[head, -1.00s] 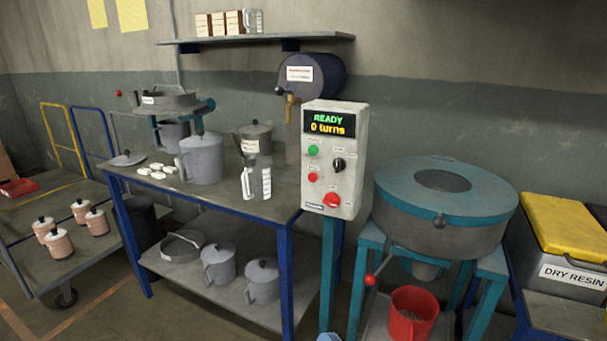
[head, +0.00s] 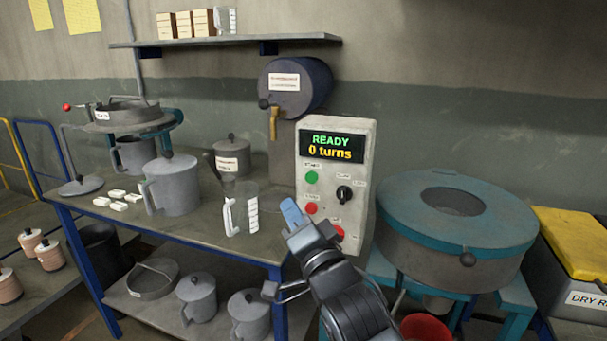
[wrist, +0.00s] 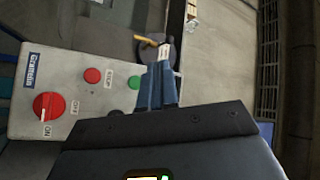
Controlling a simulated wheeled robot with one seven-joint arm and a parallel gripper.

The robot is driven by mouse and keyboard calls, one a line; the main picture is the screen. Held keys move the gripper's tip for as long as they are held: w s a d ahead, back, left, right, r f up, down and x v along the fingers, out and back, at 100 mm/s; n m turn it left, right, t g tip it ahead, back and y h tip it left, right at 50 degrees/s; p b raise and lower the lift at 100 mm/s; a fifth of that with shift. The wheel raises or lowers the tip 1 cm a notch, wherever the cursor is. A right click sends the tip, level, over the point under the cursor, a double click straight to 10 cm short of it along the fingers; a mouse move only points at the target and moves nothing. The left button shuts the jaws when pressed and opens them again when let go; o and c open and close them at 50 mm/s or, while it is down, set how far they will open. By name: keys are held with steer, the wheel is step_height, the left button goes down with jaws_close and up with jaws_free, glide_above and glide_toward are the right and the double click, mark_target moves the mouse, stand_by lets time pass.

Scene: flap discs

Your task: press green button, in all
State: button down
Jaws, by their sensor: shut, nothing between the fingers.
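The green button (head: 311,177) is on the upper left of the grey control box (head: 365,150), below a display (head: 332,147) reading "READY 0 turns". My gripper (head: 291,211) is shut and empty, in front of the box's lower left edge, below and left of the green button in the head view. In the wrist view the shut fingers (wrist: 160,78) lie just right of the green button (wrist: 133,82). They appear apart from it, but the depth gap is hard to judge. My wrist partly covers the red switch.
A red button (head: 311,208), black knob (head: 344,193) and red switch (wrist: 47,106) share the panel. A clear jug (head: 240,208) stands on the bench left of my gripper. A teal-lidded drum (head: 450,225) stands right of the box.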

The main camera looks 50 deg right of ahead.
mark_target(312, 178)
steer(key=shift+w+d+r, duration=0.1)
steer(key=shift+w+d, duration=0.05)
steer(key=shift+w+d, duration=0.5)
steer(key=shift+d, duration=0.85)
steer(key=shift+w+d, duration=0.5)
steer(key=shift+d, duration=0.9)
steer(key=shift+w+d, duration=0.5)
steer(key=shift+d, duration=0.85)
steer(key=shift+d, duration=0.1)
steer(key=shift+w+d, duration=0.1)
steer(key=shift+d, duration=0.25)
